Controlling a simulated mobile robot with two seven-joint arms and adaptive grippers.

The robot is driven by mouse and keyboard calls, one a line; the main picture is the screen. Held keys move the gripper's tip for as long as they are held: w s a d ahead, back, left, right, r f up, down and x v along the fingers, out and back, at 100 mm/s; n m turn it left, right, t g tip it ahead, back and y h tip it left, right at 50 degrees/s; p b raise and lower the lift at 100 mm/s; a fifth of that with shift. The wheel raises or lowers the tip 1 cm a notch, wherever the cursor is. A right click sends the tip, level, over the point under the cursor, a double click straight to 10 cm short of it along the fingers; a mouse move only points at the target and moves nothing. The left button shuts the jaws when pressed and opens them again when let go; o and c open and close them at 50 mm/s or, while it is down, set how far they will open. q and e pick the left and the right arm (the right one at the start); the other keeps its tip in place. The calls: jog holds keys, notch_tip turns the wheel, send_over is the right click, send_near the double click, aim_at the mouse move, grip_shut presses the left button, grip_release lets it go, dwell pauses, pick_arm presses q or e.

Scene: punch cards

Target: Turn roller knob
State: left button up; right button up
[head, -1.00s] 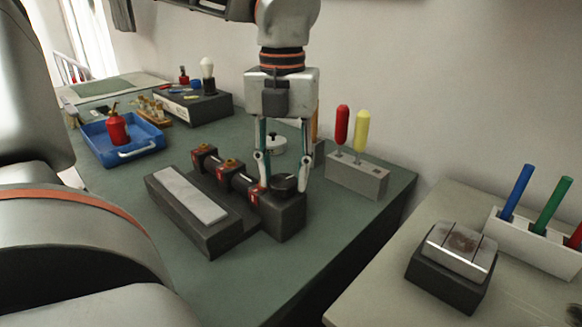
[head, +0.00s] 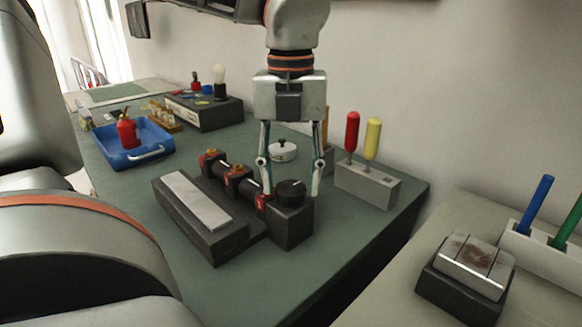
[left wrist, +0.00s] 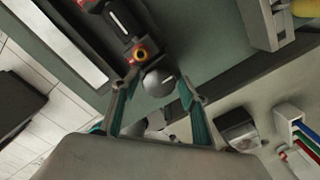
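The roller knob (head: 291,190) is a dark round knob on top of the block at the near right end of the roller device (head: 286,226). In the left wrist view the knob (left wrist: 158,82) shows as a grey disc with a short light mark. My left gripper (head: 291,192) points down from above. Its two teal-and-white fingers are spread, with the tips on either side of the knob; a gap shows at the right finger. In the left wrist view the gripper (left wrist: 157,80) is also open around the knob. Contact cannot be told. My right gripper is not in view.
A grey holder (head: 367,187) with red and yellow tools stands right of the device. A white round lidded item (head: 282,150) sits behind. A blue tray (head: 128,158) with a red can is at the left. A metal-topped block (head: 468,268) is on the separate right table.

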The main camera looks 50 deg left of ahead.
aim_at(290, 185)
pick_arm(q)
notch_tip(290, 185, up, 12)
dwell(0.9)
dwell(0.5)
